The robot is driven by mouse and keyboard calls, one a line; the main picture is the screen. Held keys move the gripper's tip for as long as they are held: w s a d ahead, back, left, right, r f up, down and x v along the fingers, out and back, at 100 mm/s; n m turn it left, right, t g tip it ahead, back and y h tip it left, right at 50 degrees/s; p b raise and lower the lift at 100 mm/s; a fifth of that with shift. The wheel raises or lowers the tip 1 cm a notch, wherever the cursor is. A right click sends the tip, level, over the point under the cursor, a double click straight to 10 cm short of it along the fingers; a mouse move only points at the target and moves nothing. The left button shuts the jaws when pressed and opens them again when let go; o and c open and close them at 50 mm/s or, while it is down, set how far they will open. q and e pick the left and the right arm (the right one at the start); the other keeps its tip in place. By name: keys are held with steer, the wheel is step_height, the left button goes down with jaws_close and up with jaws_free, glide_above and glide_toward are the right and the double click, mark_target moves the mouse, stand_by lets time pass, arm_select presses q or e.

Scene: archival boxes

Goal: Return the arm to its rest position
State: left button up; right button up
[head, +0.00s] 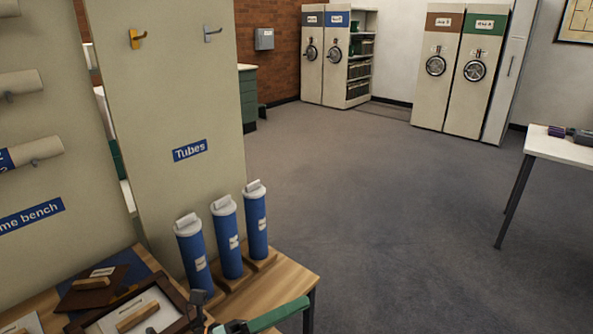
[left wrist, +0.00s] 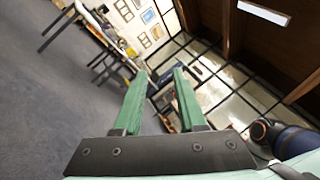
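My left gripper (head: 264,320) shows at the bottom edge of the head view, in front of the wooden bench, partly cut off by the frame. In the left wrist view its two green fingers (left wrist: 161,72) stand apart with nothing between them, so it is open and empty. My right gripper is in neither view.
Three blue tubes (head: 228,237) stand on the wooden bench (head: 275,285) by the panel labelled Tubes (head: 185,110). A framed tray (head: 130,312) lies at lower left. A white table (head: 560,148) is at right. The grey floor (head: 385,190) between is clear.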

arm_select(q)
steer(key=a+f+n+t+y+p, duration=0.1)
steer(key=a+f+n+t+y, duration=0.45)
steer(key=n, duration=0.65)
steer(key=a+f+n+t+y+p, duration=0.1)
steer(key=a+f+n+t+y, duration=0.2)
steer(key=a+f+n+y, duration=0.7)
steer(key=s+f+n+g+y+p, duration=0.1)
steer(key=s+f+n+g, duration=0.5)
steer(key=s+f+n, duration=0.6)
steer(key=s+n+y, duration=0.1)
steer(key=s+n, duration=0.1)
steer(key=s, duration=0.1)
steer(key=shift+a, duration=0.3)
